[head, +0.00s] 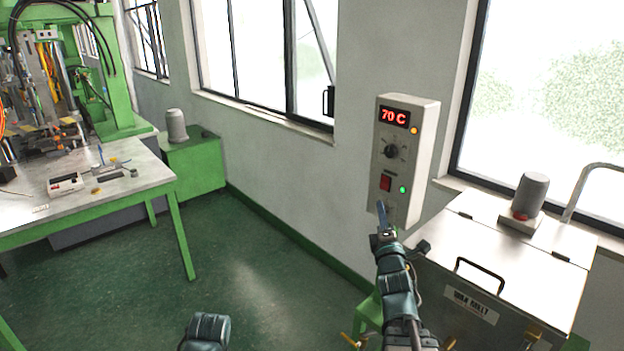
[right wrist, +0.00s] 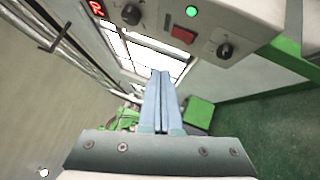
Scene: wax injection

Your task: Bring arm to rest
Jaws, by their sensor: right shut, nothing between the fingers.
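My right gripper (head: 381,208) is raised in front of the lower part of a wall-mounted control box (head: 420,150). In the right wrist view, the blue fingers of the right gripper (right wrist: 161,75) are together with nothing between them. The box shows a red "70 C" display (head: 395,117), a dark knob (head: 391,151), a red switch (head: 386,183) and a lit green lamp (head: 403,189). A lower knob (right wrist: 226,50) shows in the right wrist view, to the right of the fingers and apart from them. Only a dark part of my left arm shows at the bottom of the head view; its gripper is out of sight.
A metal wax melt tank (head: 500,260) with a lid handle stands below the box at the right. A workbench (head: 130,180) with tools and a green press (head: 115,85) are at the left. A green cabinet (head: 195,170) stands by the wall. The middle floor is clear.

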